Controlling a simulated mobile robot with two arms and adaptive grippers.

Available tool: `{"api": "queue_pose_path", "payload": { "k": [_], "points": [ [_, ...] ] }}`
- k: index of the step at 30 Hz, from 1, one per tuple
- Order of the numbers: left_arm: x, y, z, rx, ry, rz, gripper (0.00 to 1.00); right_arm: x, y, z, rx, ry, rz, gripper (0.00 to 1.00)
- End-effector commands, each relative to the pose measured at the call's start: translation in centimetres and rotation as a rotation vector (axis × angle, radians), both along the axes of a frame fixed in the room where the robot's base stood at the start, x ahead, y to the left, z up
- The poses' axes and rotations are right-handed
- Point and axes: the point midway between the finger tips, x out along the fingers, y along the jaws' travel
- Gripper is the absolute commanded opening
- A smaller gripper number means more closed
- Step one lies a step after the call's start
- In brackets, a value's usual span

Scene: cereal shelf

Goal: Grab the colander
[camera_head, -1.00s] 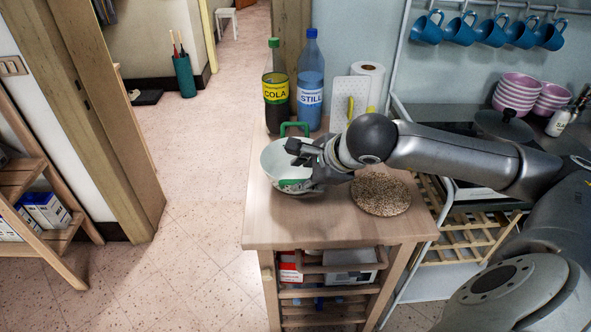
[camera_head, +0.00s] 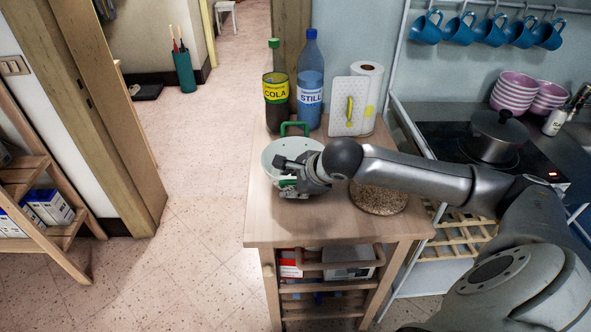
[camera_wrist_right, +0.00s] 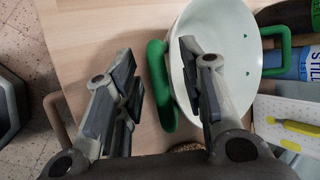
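The colander (camera_head: 271,157) is a white bowl with green handles and stands on the wooden cart top. Its far green handle (camera_head: 294,128) is clear in the head view. My right gripper (camera_head: 283,175) is over the near side of the colander. In the right wrist view, my right gripper (camera_wrist_right: 156,58) is open, with the near green handle (camera_wrist_right: 159,82) between its fingers. One finger overlaps the inside of the white bowl (camera_wrist_right: 222,50), the other is outside over the wood. I cannot tell if either finger touches the handle. My left gripper is not in view.
A cola bottle (camera_head: 276,92), a water bottle (camera_head: 310,88), a white cutting board (camera_head: 348,105) and a paper roll (camera_head: 368,75) stand behind the colander. A round cork mat (camera_head: 378,199) lies right of it, partly under my arm. A pot (camera_head: 498,135) sits on the stove.

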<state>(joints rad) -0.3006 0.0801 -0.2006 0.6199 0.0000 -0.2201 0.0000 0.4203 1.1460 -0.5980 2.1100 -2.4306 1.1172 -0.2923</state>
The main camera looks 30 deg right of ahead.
Motion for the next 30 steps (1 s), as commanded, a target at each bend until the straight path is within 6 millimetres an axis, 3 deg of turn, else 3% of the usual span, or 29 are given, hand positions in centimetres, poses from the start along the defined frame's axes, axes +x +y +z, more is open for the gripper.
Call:
{"api": "queue_pose_path", "payload": {
  "k": [1, 8, 23, 30],
  "points": [
    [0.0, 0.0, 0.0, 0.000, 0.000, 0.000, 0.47, 0.0, 0.0, 0.0, 0.000, 0.000, 0.000, 0.30],
    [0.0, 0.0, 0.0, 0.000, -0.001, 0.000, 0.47, 0.0, 0.0, 0.0, 0.000, 0.000, 0.000, 0.00],
    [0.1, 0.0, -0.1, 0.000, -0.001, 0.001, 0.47, 0.0, 0.0, 0.2, 0.001, -0.003, 0.000, 0.00],
    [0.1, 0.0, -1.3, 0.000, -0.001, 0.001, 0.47, 0.1, 0.0, 2.0, 0.000, -0.008, -0.001, 0.00]
  ]
}}
